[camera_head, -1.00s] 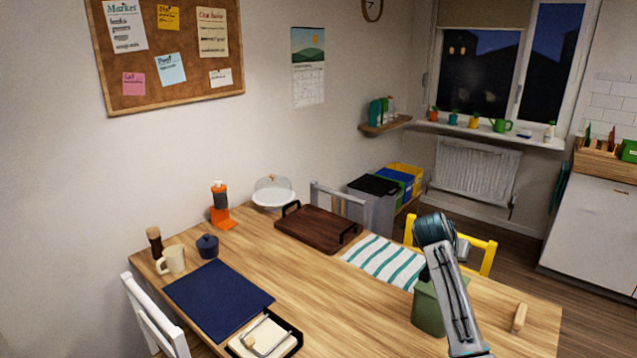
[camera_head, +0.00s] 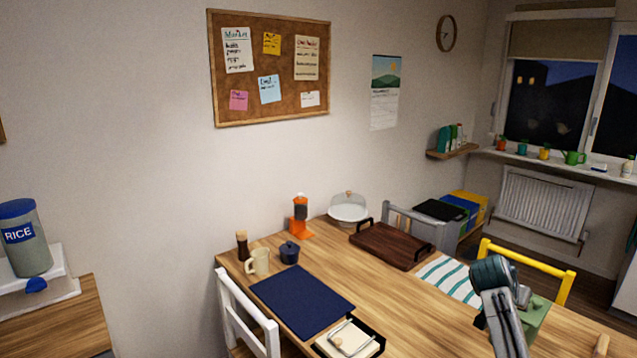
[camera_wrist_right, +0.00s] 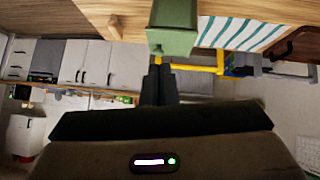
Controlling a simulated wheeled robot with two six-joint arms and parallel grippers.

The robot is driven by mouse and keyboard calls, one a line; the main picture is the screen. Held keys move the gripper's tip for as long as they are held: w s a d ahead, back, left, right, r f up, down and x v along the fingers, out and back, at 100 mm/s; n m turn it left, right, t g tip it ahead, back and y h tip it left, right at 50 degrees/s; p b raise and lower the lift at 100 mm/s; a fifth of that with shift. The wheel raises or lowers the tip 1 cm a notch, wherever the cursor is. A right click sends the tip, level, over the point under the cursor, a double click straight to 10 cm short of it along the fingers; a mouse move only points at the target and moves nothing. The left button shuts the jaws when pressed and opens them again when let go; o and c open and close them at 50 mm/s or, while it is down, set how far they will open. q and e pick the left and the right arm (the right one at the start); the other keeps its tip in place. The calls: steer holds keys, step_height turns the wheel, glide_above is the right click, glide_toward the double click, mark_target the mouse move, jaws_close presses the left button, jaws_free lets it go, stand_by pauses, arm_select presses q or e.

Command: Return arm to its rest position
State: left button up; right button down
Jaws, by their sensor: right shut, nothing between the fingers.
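My right arm (camera_head: 500,305) rises at the lower right of the head view, in front of the table. Its gripper (camera_wrist_right: 158,70) shows in the right wrist view as two dark fingers, shut together with nothing between them. I cannot make out the fingertips in the head view. A green box (camera_wrist_right: 172,40) shows just beyond the fingers in the wrist view, and a gap between them is hard to judge. In the head view the same green box (camera_head: 536,314) is partly hidden behind my arm. My left gripper is not in view.
The wooden table (camera_head: 400,310) holds a dark tray (camera_head: 390,245), a navy mat (camera_head: 302,300), a striped cloth (camera_head: 450,278) and a black note tray (camera_head: 376,338). A yellow chair (camera_head: 530,262) and a white chair (camera_head: 250,315) stand at it. A rice canister (camera_head: 25,240) stands at left.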

steer(key=s+a+f+n+y, duration=0.2)
steer(key=s+a+f+n, duration=0.15)
steer(key=s+f, duration=0.55)
steer(key=s+a+f+n+y, duration=0.1)
steer(key=s+a+f+n, duration=0.1)
steer(key=s+a+f, duration=0.5)
steer(key=s+a+f+n+g+y, duration=0.15)
steer(key=s+a, duration=0.25)
steer(key=s, duration=1)
steer(key=s+a+f+n+t+y, duration=0.1)
steer(key=s+a+n+y, duration=0.15)
steer(key=s, duration=1.05)
step_height(320, 180, down, 30)
steer(key=d+g+b, duration=0.2)
steer(key=s+d+f+g+b, duration=0.1)
steer(key=s+f, duration=1.8)
steer(key=f, duration=0.3)
steer(key=shift+d+f, duration=0.15)
